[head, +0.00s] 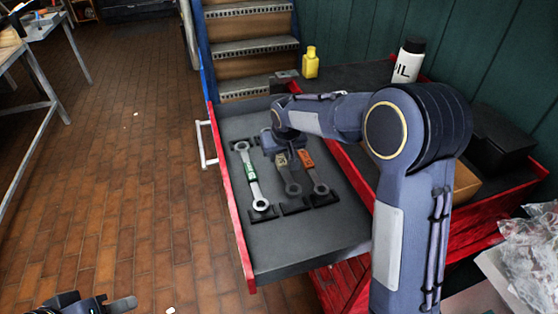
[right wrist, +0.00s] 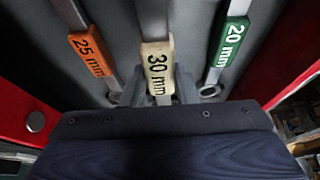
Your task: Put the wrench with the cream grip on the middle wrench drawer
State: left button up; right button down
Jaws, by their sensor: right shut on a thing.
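The cream-grip wrench (head: 290,175) is in the middle of the open drawer (head: 290,245), between the green-grip wrench (head: 251,176) on the left and the orange-grip wrench (head: 314,173) on the right. In the right wrist view its cream grip (right wrist: 157,68) reads 30 mm. My right gripper (head: 281,150) is shut on this wrench and hides its far end. Its near ring shows just beyond a dark holder (head: 294,206); I cannot tell whether it rests or hangs slightly above. My left gripper (head: 100,303) is cut off at the bottom left, away from the drawer.
The drawer has red walls and a grey floor. My right arm crosses the cabinet top, which holds a yellow bottle (head: 310,63), a white bottle (head: 408,61) and a black box (head: 497,140). Steps (head: 250,50) rise behind the drawer. The brick floor (head: 130,190) on the left is mostly clear.

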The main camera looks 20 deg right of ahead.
aim_at(280, 158)
jog(key=shift+w+f, duration=0.3)
jog(key=shift+f, duration=0.15)
jog(key=shift+w+f, duration=0.1)
jog(key=shift+f, duration=1.45)
jog(key=shift+f, duration=0.2)
jog(key=c, duration=1.1)
grip_release()
jog(key=shift+r, duration=0.15)
